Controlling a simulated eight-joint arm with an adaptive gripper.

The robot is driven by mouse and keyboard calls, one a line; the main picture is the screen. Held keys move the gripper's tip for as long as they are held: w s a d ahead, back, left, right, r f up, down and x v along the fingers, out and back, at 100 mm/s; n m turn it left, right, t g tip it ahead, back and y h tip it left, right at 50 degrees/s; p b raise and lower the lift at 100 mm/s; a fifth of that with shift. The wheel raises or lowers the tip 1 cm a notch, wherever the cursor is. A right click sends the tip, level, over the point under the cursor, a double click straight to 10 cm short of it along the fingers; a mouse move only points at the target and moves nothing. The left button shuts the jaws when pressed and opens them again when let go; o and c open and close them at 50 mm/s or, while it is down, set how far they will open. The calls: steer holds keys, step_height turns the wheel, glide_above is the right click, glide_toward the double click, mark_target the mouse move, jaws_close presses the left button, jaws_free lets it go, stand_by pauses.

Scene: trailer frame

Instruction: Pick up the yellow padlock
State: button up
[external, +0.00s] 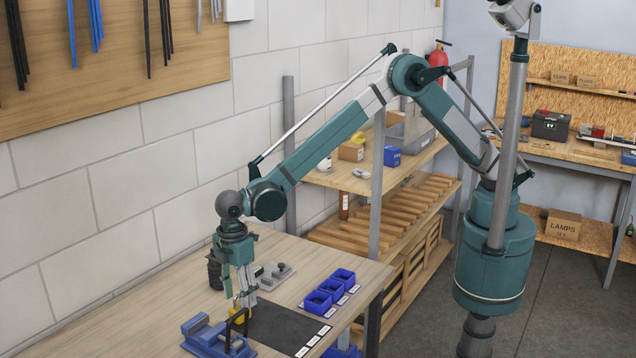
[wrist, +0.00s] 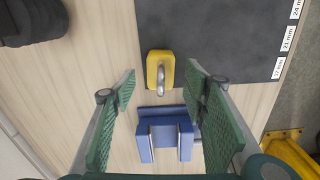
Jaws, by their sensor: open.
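The yellow padlock (wrist: 155,68) lies at the near-left corner of the dark mat in the wrist view, its grey shackle toward the bottom of the picture. My gripper (wrist: 160,80) is open, with one green-padded finger on each side below the padlock. Nothing is between the pads. In the external view my gripper (external: 243,298) points down over the table, and a little of the yellow padlock (external: 236,315) shows under it, partly hidden by the fingers and a black handle-like part. I cannot tell the exact height gap.
A blue vise-like fixture (wrist: 160,130) stands close below the padlock; it also shows in the external view (external: 203,335). The dark mat (external: 285,328) has white labels along its edge. Several blue bins (external: 318,302) stand beyond it. A grey metal fixture (external: 275,276) sits behind my gripper.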

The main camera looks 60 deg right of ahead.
steer(key=shift+f, duration=2.35)
steer(key=c, duration=1.2)
steer(key=shift+r, duration=5)
